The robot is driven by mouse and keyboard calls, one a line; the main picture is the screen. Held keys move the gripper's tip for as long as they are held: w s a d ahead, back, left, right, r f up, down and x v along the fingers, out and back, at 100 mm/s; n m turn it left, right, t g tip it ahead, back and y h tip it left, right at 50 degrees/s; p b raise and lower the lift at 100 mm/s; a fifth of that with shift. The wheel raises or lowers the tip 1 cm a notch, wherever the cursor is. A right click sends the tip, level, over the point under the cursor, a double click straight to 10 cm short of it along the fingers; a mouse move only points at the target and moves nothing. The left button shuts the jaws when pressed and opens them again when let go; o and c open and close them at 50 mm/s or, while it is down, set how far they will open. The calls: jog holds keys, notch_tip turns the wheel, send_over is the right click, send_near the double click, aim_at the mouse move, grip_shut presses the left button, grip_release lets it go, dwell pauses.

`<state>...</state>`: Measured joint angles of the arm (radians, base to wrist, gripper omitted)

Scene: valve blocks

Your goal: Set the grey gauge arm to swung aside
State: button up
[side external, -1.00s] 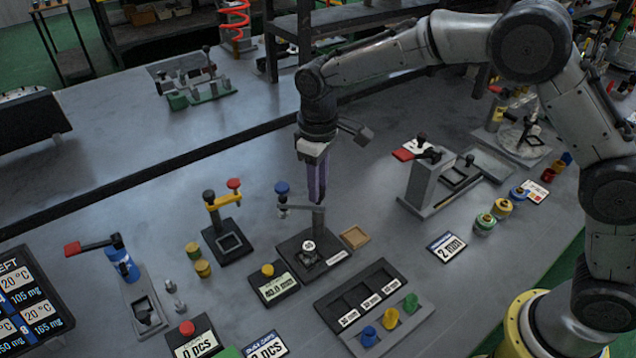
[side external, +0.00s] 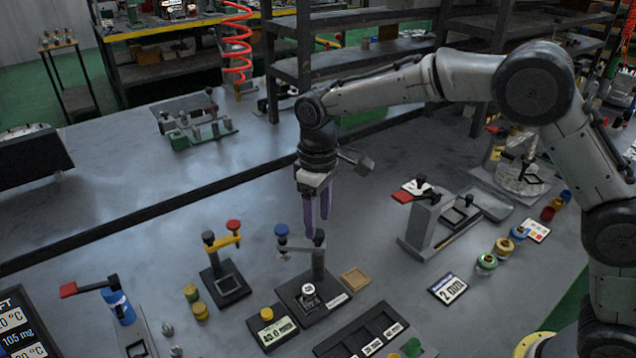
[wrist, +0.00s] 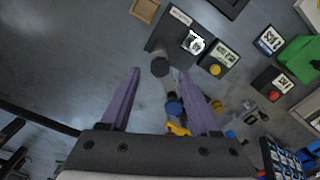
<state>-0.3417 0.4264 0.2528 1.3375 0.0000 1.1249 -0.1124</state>
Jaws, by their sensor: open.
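The grey gauge arm (side external: 299,244) is a thin bar on a post (side external: 318,260), with a blue knob (side external: 281,230) at its left end. In the wrist view the blue knob (wrist: 174,107) lies off to one side of the round white-topped piece (wrist: 196,44), so the bar is not over that piece. The post stands on a dark base (side external: 335,304). My gripper (side external: 317,227) is open and points down at the post's top. In the wrist view my gripper (wrist: 160,71) has its purple fingertips either side of the dark post top; contact cannot be told.
A yellow arm (side external: 224,242) with a red knob stands left on its own base. A display with a yellow button (side external: 270,327) is in front, and a tan tray (side external: 355,278) right. A grey block fixture (side external: 430,225) stands further right. Bare table lies behind.

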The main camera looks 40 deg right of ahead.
notch_tip(320, 180, up, 11)
dwell(0.3)
jog(key=shift+r, duration=0.1)
jog(key=s+d+r+m+t, duration=0.1)
jog(key=s+d+r+t, duration=0.1)
jog(key=s+d+r, duration=0.35)
jog(key=s+d+r+m+t, duration=0.2)
jog(key=s+d+r, duration=0.45)
jog(key=s, duration=0.35)
jog(key=s+d+f+m+t, duration=0.1)
jog(key=s+d+f, duration=0.3)
jog(key=s+f, duration=0.9)
jog(key=shift+s+d+f+m+t, duration=0.2)
jog(key=shift+s+f+m+t, duration=0.1)
jog(key=shift+s+m, duration=0.3)
jog(key=shift+r, duration=0.1)
